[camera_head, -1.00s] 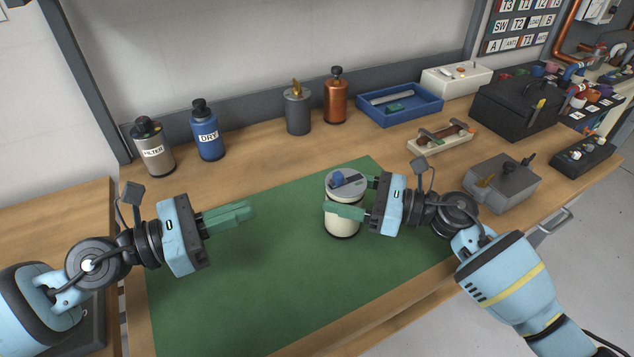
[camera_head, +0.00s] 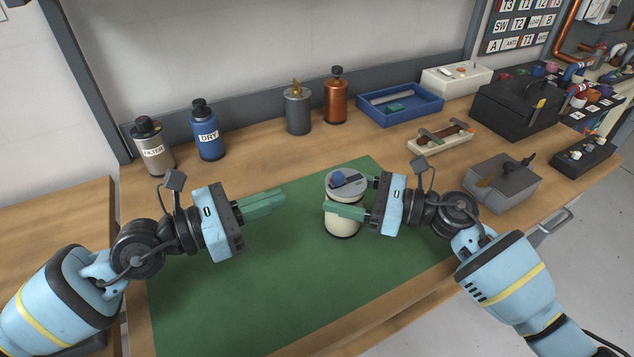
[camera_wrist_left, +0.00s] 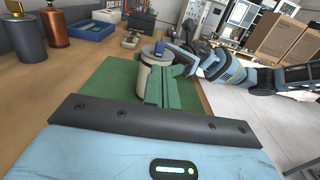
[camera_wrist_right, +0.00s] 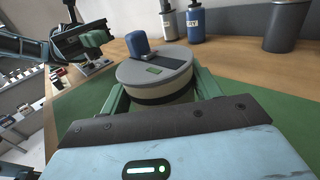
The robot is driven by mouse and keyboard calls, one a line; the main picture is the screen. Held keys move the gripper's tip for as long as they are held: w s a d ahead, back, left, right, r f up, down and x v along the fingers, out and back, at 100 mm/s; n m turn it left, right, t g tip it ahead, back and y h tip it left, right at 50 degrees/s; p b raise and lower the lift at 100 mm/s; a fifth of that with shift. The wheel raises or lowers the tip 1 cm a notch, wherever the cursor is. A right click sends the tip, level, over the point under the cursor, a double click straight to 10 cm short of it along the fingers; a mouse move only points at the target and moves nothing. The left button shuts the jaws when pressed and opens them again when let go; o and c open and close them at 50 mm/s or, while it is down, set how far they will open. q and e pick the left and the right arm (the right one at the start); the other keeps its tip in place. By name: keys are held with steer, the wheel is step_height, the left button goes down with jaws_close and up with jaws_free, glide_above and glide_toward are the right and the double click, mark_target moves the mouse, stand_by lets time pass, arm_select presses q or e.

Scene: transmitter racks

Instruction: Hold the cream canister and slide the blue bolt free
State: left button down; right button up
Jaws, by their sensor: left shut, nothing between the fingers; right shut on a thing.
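The cream canister (camera_head: 342,222) stands upright on the green mat (camera_head: 260,310), with a grey lid. The blue bolt (camera_head: 337,179) sits on top of the lid; in the right wrist view the bolt (camera_wrist_right: 139,46) stands up at the lid's edge beside a dark slot strip. My right gripper (camera_head: 355,197) is shut on the canister, one finger on each side of its body. My left gripper (camera_head: 284,199) is shut and empty, left of the canister and apart from it. In the left wrist view its fingers (camera_wrist_left: 166,90) overlap the canister (camera_wrist_left: 150,80).
Behind the mat stand a grey FILTER bottle (camera_head: 153,150), a blue DRY bottle (camera_head: 208,135), a grey canister (camera_head: 298,112) and a copper one (camera_head: 336,100). A blue tray (camera_head: 430,110) and a grey box (camera_head: 503,185) are to the right. The mat's left part is clear.

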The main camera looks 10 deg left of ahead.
mark_target(334, 179)
arm_select(q)
steer(key=x, duration=0.8)
steer(key=shift+w+d, duration=0.2)
steer(key=shift+d, duration=0.05)
steer(key=shift+w+d, duration=0.1)
steer(key=shift+x, duration=1.9)
arm_select(e)
steer(key=shift+s+a, duration=0.1)
arm_select(q)
steer(key=shift+s+a, duration=0.25)
steer(key=shift+a, duration=0.1)
steer(key=v, duration=1.1)
steer(key=shift+a, duration=0.1)
